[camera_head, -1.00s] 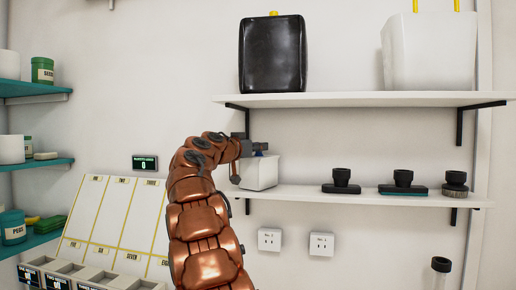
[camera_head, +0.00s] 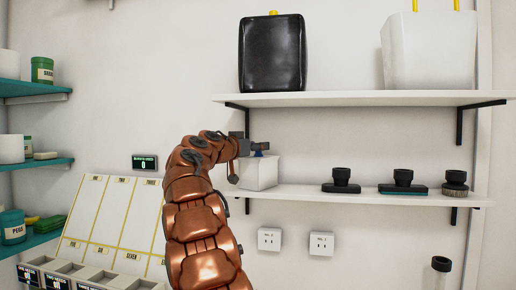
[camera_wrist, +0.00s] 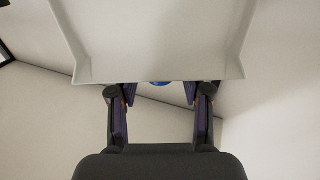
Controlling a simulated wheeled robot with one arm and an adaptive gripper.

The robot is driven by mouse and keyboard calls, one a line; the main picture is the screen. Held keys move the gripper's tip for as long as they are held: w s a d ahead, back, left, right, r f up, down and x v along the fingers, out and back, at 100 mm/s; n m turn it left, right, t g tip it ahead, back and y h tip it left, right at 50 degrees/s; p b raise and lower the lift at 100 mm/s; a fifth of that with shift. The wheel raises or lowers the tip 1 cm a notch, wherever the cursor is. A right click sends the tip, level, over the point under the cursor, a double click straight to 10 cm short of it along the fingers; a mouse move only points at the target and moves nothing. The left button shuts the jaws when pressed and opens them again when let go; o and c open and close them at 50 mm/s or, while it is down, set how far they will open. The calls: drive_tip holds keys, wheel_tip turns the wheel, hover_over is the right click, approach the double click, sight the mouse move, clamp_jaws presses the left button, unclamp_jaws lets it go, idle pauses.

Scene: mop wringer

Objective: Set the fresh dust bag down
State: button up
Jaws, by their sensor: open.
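The fresh dust bag appears to be the white, box-shaped bag (camera_head: 259,174) at the left end of the lower wall shelf (camera_head: 325,195). It stands upright and seems to rest on the shelf; my arm partly hides its left side. A small blue part shows at its top. In the wrist view the white bag (camera_wrist: 155,40) fills the upper middle, with the blue part (camera_wrist: 161,84) just below its edge. My gripper (camera_wrist: 160,95) is open, its two fingers apart on either side of the blue part. In the head view my gripper (camera_head: 255,148) is at the bag's top.
Several black nozzle heads (camera_head: 403,182) stand farther right on the lower shelf. The upper shelf (camera_head: 350,100) holds a black bag (camera_head: 272,55) and a large white container (camera_head: 430,52). The shelf between the white bag and the nozzles is clear. Two outlets (camera_head: 269,239) are below.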

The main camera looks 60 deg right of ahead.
drive_tip(key=a+b, duration=0.3)
drive_tip(key=a, duration=0.8)
drive_tip(key=shift+w, duration=0.2)
drive_tip(key=shift+a, duration=0.1)
drive_tip(key=s+a+f+n+t+y, duration=0.1)
drive_tip(key=s+a+f+n+y, duration=0.15)
drive_tip(key=a+f, duration=0.6)
drive_tip(key=s+a+f+n+y, duration=0.1)
drive_tip(key=a+f+n+y, duration=0.35)
drive_tip(key=f, duration=0.75)
drive_tip(key=s+a+f+n+t+y, duration=0.1)
drive_tip(key=s+a+f+n+y, duration=0.15)
drive_tip(key=a+f, duration=0.65)
drive_tip(key=s+a+f+n+g+y, duration=0.3)
drive_tip(key=s+a+f+n+y, duration=0.5)
drive_tip(key=s+a+f, duration=1.3)
drive_tip(key=shift+a+f+n, duration=0.45)
drive_tip(key=shift+a, duration=0.75)
drive_tip(key=shift+y, duration=0.25)
